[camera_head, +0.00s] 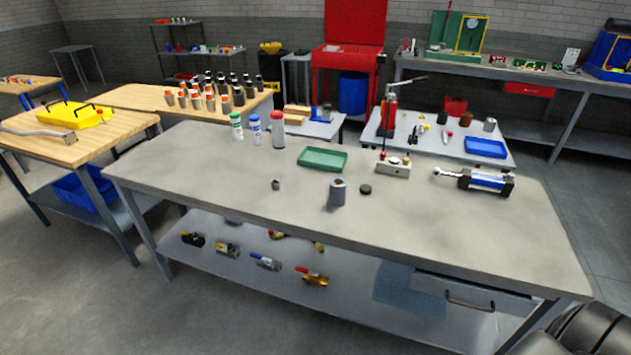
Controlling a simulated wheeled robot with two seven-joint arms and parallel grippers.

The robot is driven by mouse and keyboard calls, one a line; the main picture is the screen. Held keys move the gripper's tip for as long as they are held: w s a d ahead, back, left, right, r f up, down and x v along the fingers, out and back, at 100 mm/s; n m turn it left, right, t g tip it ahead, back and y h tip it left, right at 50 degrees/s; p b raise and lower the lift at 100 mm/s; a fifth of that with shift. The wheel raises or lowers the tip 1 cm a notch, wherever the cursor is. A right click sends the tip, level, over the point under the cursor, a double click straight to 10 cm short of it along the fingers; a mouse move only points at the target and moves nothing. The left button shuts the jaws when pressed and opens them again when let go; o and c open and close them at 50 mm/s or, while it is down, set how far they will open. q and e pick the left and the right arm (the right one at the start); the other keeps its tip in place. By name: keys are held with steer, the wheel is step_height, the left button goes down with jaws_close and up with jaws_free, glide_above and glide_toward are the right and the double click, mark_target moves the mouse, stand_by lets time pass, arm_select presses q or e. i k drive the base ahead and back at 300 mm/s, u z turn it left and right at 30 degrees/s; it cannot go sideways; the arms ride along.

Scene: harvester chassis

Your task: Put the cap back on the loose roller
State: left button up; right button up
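A short grey cylinder (337,195), which looks like the loose roller, stands upright near the middle of the grey worktable. Its top looks open, with a darker hole. A flat dark disc (365,189), which looks like the cap, lies on the table just right of it, apart from it. A smaller dark grey cylindrical piece (276,184) is on the table to the left of the roller.
On the worktable (440,230), a green tray (322,159), a press-like tool (393,165) and a blue-and-black cylinder with a rod (485,181) stand behind and right. Several bottles (256,129) stand at the back left. The front and left of the tabletop are clear.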

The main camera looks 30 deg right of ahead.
mark_target(337, 192)
steer(key=u, duration=0.25)
steer(key=i, duration=0.85)
steer(key=z, duration=0.7)
steer(key=i, duration=0.5)
steer(key=z, duration=0.45)
